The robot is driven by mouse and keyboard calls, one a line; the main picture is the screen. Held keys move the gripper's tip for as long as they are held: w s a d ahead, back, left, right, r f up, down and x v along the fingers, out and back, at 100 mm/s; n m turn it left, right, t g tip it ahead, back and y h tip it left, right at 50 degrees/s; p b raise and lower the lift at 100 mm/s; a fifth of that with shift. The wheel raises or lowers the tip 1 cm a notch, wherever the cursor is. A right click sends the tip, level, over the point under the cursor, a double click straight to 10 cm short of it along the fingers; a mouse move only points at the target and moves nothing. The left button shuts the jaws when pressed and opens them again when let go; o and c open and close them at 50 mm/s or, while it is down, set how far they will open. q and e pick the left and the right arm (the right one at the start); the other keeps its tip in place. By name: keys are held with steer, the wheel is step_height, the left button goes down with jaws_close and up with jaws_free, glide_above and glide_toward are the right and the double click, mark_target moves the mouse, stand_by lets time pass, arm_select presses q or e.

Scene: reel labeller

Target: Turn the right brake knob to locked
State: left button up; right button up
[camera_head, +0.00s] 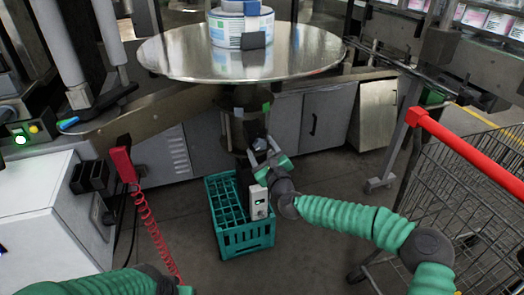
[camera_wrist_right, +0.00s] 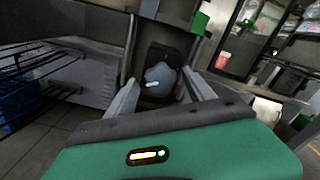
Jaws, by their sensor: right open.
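The brake knob (camera_wrist_right: 159,76) is a rounded grey knob with a short white mark, set on a black plate under the turntable. My right gripper (camera_wrist_right: 160,88) is open, its two fingers on either side of the knob in the right wrist view. Whether the fingers touch it cannot be told. In the head view my right gripper (camera_head: 262,150) reaches up to the column below the round metal turntable (camera_head: 180,55), and its fingers partly hide the knob. Of my left arm, only the sleeve and wrist show at the bottom left; its fingers are out of frame.
A teal crate (camera_head: 245,238) stands on the floor below my right gripper. A shopping cart with a red handle (camera_head: 470,155) is at the right. A red handset (camera_head: 124,163) with a coiled cord hangs at the left by a white cabinet (camera_head: 40,195). A labelled reel (camera_head: 226,32) sits on the turntable.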

steer(key=p+v, duration=0.3)
steer(key=v, duration=1.4)
steer(key=shift+w, duration=0.1)
